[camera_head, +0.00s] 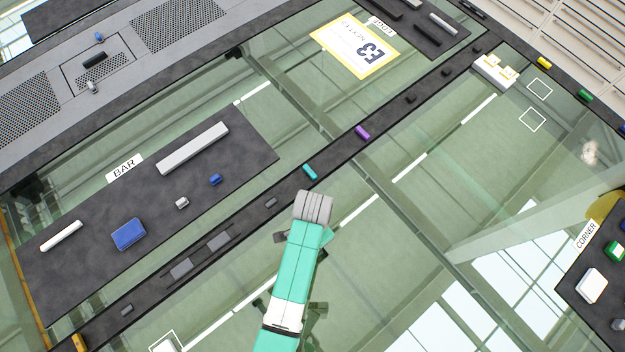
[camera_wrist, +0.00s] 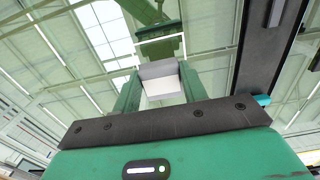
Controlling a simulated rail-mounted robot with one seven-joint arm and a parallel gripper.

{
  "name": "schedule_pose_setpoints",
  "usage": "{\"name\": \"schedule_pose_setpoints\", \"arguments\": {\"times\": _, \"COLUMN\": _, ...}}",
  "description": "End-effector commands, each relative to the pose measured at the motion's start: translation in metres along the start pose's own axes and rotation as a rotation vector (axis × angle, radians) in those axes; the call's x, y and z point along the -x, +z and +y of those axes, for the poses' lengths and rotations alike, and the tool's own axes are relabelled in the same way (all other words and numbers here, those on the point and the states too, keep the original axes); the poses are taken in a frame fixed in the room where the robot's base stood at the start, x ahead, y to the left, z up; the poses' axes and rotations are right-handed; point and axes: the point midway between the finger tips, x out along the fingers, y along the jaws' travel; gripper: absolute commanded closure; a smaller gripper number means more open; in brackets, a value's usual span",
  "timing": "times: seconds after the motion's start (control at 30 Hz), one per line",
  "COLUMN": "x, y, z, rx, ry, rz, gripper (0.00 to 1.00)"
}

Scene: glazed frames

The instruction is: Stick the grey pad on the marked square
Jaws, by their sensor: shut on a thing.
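My gripper (camera_wrist: 158,90) shows in the wrist view with its two green fingers shut on a small block, the grey pad (camera_wrist: 158,70). The pad has a grey upper side and a whiter face towards the camera. Glass lies beyond it; I cannot tell the gap. In the head view my teal arm reaches up from the bottom centre, and its fingertips and the pad cannot be made out. White outlined squares lie on the glass at the upper right, one upper (camera_head: 540,89) and one lower (camera_head: 532,120). Another outline (camera_head: 165,342) is partly covered at the bottom left. Which is the marked square is unclear.
A dark frame bar (camera_head: 390,113) crosses the glass diagonally, carrying a teal block (camera_head: 310,172) and a purple block (camera_head: 362,132). A dark BAR mat (camera_head: 85,245) holds a blue block (camera_head: 129,234) and other pieces. A white block (camera_head: 494,71) stands near the squares.

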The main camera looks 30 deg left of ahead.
Motion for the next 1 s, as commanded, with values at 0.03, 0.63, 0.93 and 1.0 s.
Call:
{"name": "schedule_pose_setpoints", "arguments": {"times": 0.03, "x": 0.0, "y": 0.0, "z": 0.0, "rx": 0.0, "ry": 0.0, "rz": 0.0, "gripper": 0.72}}
{"name": "schedule_pose_setpoints", "arguments": {"times": 0.63, "x": -0.001, "y": 0.0, "z": 0.0, "rx": 0.0, "ry": 0.0, "rz": 0.0, "gripper": 0.72}}
{"name": "schedule_pose_setpoints", "arguments": {"times": 0.93, "x": -0.015, "y": 0.0, "z": 0.0, "rx": 0.0, "ry": 0.001, "rz": -0.001, "gripper": 0.72}}
{"name": "schedule_pose_setpoints", "arguments": {"times": 1.0, "x": -0.019, "y": 0.0, "z": 0.0, "rx": -0.001, "ry": 0.001, "rz": -0.001, "gripper": 0.72}}
